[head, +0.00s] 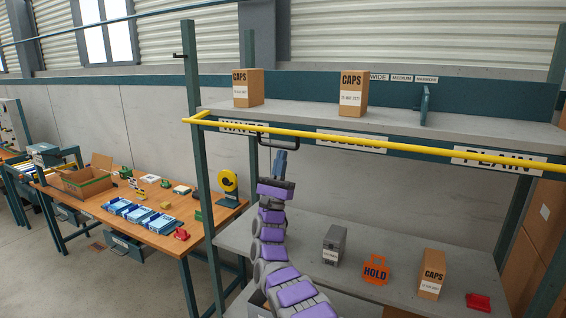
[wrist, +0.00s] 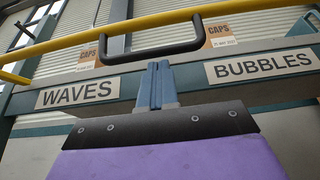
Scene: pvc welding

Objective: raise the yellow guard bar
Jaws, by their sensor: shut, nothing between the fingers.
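The yellow guard bar (head: 420,149) runs across the front of the upper shelf, just below the shelf edge. It also crosses the top of the wrist view (wrist: 70,41). A black U-shaped handle (head: 278,147) hangs from the bar toward its left end; it shows large in the wrist view (wrist: 150,55). My gripper (head: 281,154) is shut and empty, pointing up just below the handle. In the wrist view my blue-grey fingers (wrist: 157,65) stand together, with tips close under the handle's lower edge. I cannot tell whether they touch it.
Cardboard CAPS boxes (head: 248,88) stand on the upper shelf (head: 300,113) behind the bar. The lower shelf holds a grey box (head: 334,245), an orange HOLD sign (head: 375,270) and another CAPS box (head: 432,274). Green rack posts (head: 201,180) flank the shelves. A cluttered wooden workbench (head: 150,235) stands left.

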